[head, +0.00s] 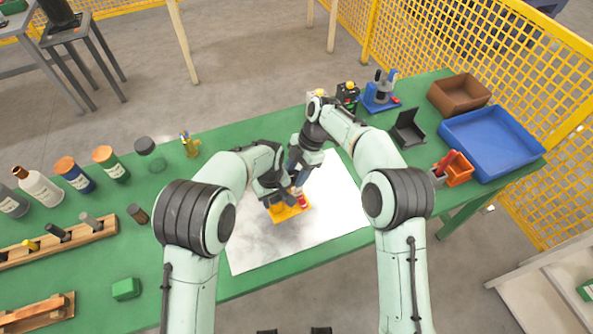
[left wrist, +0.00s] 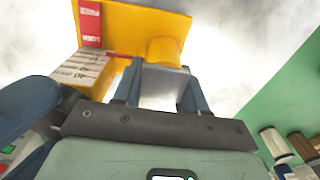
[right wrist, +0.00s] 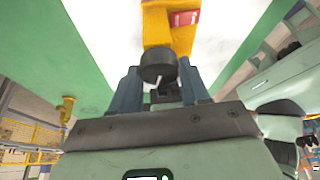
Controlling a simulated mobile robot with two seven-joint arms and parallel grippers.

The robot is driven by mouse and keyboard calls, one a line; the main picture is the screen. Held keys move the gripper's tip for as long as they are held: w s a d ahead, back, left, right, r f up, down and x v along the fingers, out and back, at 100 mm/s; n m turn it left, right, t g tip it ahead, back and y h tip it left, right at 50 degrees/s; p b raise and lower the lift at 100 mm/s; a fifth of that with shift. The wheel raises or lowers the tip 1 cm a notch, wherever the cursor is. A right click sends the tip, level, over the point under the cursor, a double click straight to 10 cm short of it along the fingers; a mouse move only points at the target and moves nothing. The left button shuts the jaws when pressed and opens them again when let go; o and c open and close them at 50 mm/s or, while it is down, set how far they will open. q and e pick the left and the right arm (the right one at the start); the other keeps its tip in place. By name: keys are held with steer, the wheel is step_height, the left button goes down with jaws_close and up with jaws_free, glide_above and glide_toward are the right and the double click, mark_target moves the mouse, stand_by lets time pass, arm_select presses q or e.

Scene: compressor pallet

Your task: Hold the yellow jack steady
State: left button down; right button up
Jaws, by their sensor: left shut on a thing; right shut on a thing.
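The yellow jack (head: 290,212) rests on the white mat (head: 262,243). Its flat yellow base, a red label and a short yellow post show in the left wrist view (left wrist: 165,50). My left gripper (left wrist: 162,85) is shut on a grey part of the jack, beside the yellow post. The right wrist view shows the yellow body (right wrist: 168,25) with a dark round knob (right wrist: 158,66) in front of it. My right gripper (right wrist: 160,80) is shut at a dark part by this knob; its exact grip is partly hidden. Both grippers are close together in the head view.
The green table (head: 190,255) carries several bottles at the left, a wooden rack (head: 70,245) and a green block (head: 126,289). A blue tray (head: 492,142), brown bin (head: 459,94) and orange holder (head: 455,170) stand at the right. The mat's lower left part is clear.

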steer(key=m+t, duration=0.1)
steer(key=m, duration=0.3)
steer(key=shift+s+m+t+y, duration=0.15)
steer(key=shift+m+t+y, duration=0.15)
steer(key=shift+m+t, duration=0.1)
steer(key=o, duration=1.1)
steer(key=v, duration=1.2)
steer(key=shift+r, duration=0.1)
